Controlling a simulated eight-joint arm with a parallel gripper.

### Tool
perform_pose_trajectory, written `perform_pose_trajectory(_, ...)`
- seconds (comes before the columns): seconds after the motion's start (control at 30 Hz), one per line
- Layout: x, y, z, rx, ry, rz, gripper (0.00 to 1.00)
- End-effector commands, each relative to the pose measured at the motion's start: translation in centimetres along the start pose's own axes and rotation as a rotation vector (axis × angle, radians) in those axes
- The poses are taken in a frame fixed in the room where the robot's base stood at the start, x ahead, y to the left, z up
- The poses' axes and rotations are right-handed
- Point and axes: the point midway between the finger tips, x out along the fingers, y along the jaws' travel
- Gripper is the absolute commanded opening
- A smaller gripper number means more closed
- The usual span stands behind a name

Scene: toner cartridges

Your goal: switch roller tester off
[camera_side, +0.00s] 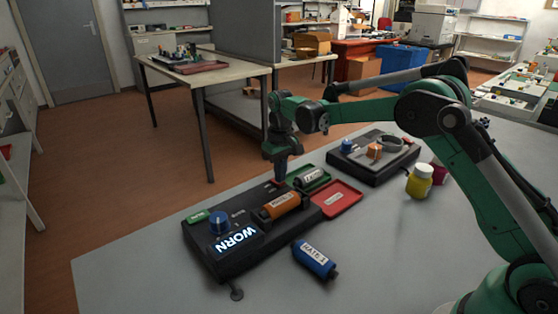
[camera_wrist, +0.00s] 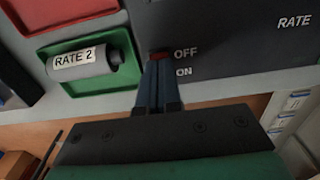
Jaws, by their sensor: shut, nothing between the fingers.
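The roller tester (camera_side: 222,266) is a black box on the grey table in the side view. Its display (camera_side: 235,240) is lit and reads WORN. A blue knob (camera_side: 219,222) stands on it, and an orange cartridge (camera_side: 281,205) lies in it. In the wrist view its dark panel (camera_wrist: 230,35) carries a red switch (camera_wrist: 158,56) beside the words OFF and ON. My gripper (camera_wrist: 159,68) is shut and empty, its fingertips right at the switch. They partly hide it, and I cannot tell whether they touch it. The side view shows my gripper (camera_side: 279,180) low over the tester's far end.
A green tray (camera_wrist: 90,88) holds a grey RATE 2 cartridge (camera_wrist: 80,60). A red tray (camera_side: 340,203) looks empty in the side view. A blue cartridge (camera_side: 314,260) lies in front.

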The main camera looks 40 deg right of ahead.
Motion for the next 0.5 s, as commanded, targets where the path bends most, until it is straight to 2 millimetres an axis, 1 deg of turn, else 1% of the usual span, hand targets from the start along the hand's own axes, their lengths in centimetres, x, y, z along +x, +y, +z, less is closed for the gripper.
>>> perform_pose_trajectory(0.33, 0.47, 0.0, 0.01, 0.0, 0.0, 0.0, 0.0)
perform_pose_trajectory(0.5, -0.31, 0.0, -0.01, 0.0, 0.0, 0.0, 0.0)
